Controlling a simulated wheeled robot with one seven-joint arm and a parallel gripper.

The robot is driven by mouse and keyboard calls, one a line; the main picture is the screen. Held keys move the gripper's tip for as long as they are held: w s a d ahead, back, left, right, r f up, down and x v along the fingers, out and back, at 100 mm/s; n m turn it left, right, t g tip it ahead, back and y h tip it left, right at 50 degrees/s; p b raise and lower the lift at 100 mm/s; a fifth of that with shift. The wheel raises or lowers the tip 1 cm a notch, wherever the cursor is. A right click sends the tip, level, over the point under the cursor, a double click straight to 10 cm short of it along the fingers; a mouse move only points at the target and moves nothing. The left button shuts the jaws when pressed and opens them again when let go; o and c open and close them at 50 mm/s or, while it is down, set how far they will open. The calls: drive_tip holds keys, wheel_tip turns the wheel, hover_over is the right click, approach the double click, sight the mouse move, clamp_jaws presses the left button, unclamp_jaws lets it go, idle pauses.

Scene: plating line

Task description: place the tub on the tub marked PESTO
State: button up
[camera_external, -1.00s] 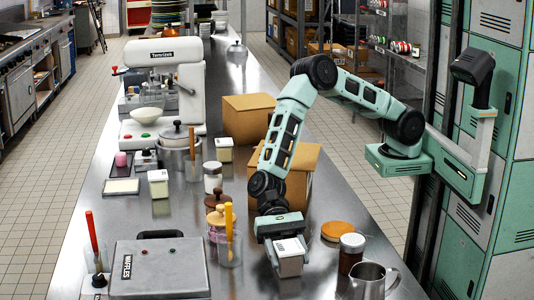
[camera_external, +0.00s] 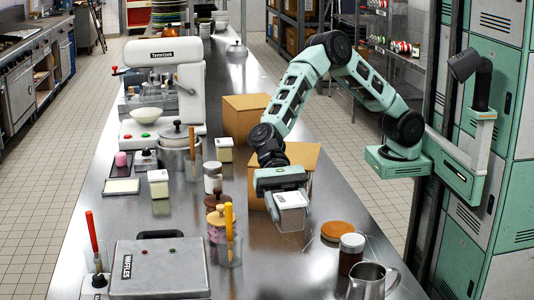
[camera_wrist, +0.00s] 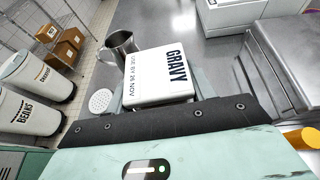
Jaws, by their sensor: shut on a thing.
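My gripper (camera_external: 281,192) is shut on a white-lidded tub (camera_external: 291,216) and holds it slightly tilted, above the steel counter. In the wrist view the held tub (camera_wrist: 160,75) has a lid that reads GRAVY and USE BY 26 NOV. Two similar tubs with white lids and pale contents stand to the left of my gripper in the outside view: a nearer tub (camera_external: 158,186) and a farther tub (camera_external: 224,151). Their markings are too small to read, so I cannot tell which is PESTO.
Wooden-lidded jars (camera_external: 216,216) and a glass with an orange-handled tool (camera_external: 229,250) stand left of the held tub. A cardboard box (camera_external: 297,157) is behind my gripper. A dark jar (camera_external: 350,253) and steel jug (camera_external: 368,282) stand front right. The waffle maker (camera_external: 160,270) is front left.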

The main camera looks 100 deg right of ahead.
sight(290, 198)
wheel_tip(290, 198, up, 10)
drive_tip(key=shift+r, duration=0.15)
drive_tip(key=w+d+f+m+t+p, duration=0.1)
drive_tip(key=w+d+p, duration=0.1)
drive_tip(key=d, duration=1.5)
drive_tip(key=w+d+f+m+t+p, duration=0.1)
drive_tip(key=w+d+t+p, duration=0.15)
drive_tip(key=d, duration=1.45)
drive_tip(key=s+d+r+m+t+h+p, duration=0.1)
drive_tip(key=s+d+m+t+p, duration=0.1)
drive_tip(key=s+d, duration=0.9)
drive_tip(key=s+d+r+m+t+p, duration=0.1)
drive_tip(key=s+d+m+p, duration=0.15)
drive_tip(key=s+d, duration=0.9)
drive_tip(key=shift+n, duration=0.45)
drive_tip(key=f, duration=0.3)
drive_tip(key=w+d+f, duration=0.1)
drive_tip(key=f, duration=0.3)
drive_tip(key=w+f, duration=0.1)
drive_tip(key=f, duration=0.2)
drive_tip(key=shift+d+f, duration=0.15)
drive_tip(key=shift+d, duration=0.1)
drive_tip(key=shift+f+p, duration=0.35)
drive_tip(key=shift+f, duration=1.95)
